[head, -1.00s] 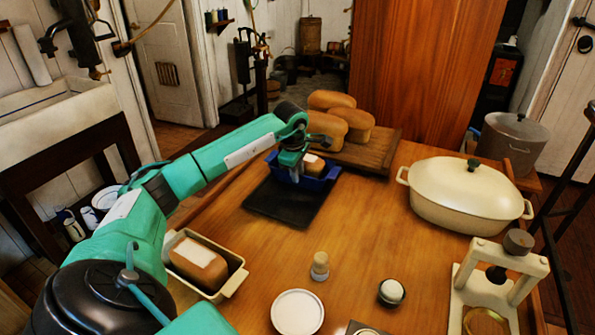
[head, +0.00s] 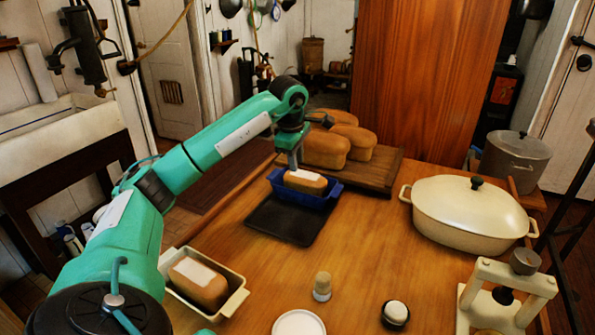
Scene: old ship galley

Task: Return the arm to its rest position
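My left arm reaches in from the left across the wooden table. My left gripper (head: 294,162) points down just above the back-left part of a blue loaf pan (head: 318,201). Inside the pan lies a brown loaf with a white top patch (head: 306,184). The gripper is seen edge-on, so the gap between its fingers cannot be made out. I see nothing hanging from it. The blue pan rests at the back of a dark flat mat (head: 284,222). My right gripper is not in view.
A cream pan (head: 238,303) with another loaf (head: 199,283) stands near my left arm. Several loaves (head: 325,150) sit on a wooden board (head: 376,181) behind the gripper. A lidded cream pot (head: 467,216), a small shaker (head: 322,287) and a press (head: 507,290) stand right. The table's middle is clear.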

